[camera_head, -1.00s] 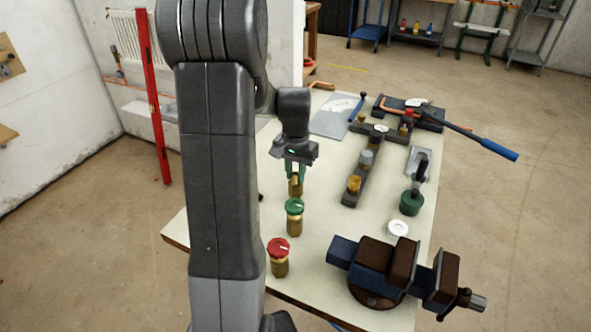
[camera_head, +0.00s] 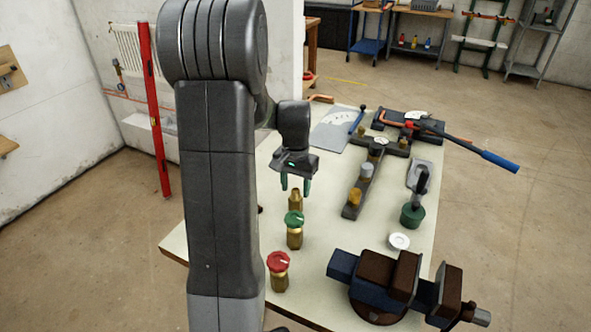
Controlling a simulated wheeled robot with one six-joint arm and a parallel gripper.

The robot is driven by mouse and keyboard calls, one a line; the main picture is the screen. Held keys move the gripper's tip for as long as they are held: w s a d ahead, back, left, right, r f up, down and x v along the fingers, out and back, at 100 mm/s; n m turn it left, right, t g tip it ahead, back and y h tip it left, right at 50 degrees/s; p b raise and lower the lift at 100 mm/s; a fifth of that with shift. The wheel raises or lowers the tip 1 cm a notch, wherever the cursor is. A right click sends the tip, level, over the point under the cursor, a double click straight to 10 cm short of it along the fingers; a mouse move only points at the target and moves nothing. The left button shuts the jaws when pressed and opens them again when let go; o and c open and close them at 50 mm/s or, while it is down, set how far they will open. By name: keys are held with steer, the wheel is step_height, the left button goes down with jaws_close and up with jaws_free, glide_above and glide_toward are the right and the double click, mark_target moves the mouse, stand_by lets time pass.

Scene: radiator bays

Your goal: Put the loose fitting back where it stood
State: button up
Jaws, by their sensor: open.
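The fingertips are at about the height of the fitting's top, one on each side, with visible gaps. Exact depth alignment is hard to tell. In front of it stands a brass fitting with a green cap (camera_head: 294,230). Nearer still is a brass fitting with a red cap (camera_head: 278,270). All three are roughly in a row. Which one is the loose fitting is not marked.
The pale table (camera_head: 325,235) also holds a dark bar with several fittings (camera_head: 352,209), a vise (camera_head: 388,285), a white ring (camera_head: 399,241), a green round piece (camera_head: 412,216) and a blue-handled tool (camera_head: 497,160). A red upright (camera_head: 155,110) stands left. Table between row and bar is clear.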

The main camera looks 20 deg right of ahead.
step_height(320, 180, up, 13)
stand_by(0.3)
steer(key=shift+f, duration=0.1)
step_height(320, 180, down, 12)
steer(key=shift+f+p, duration=0.2)
steer(key=shift+p, duration=0.35)
steer(key=shift+r+p, duration=0.55)
steer(key=shift+r, duration=0.35)
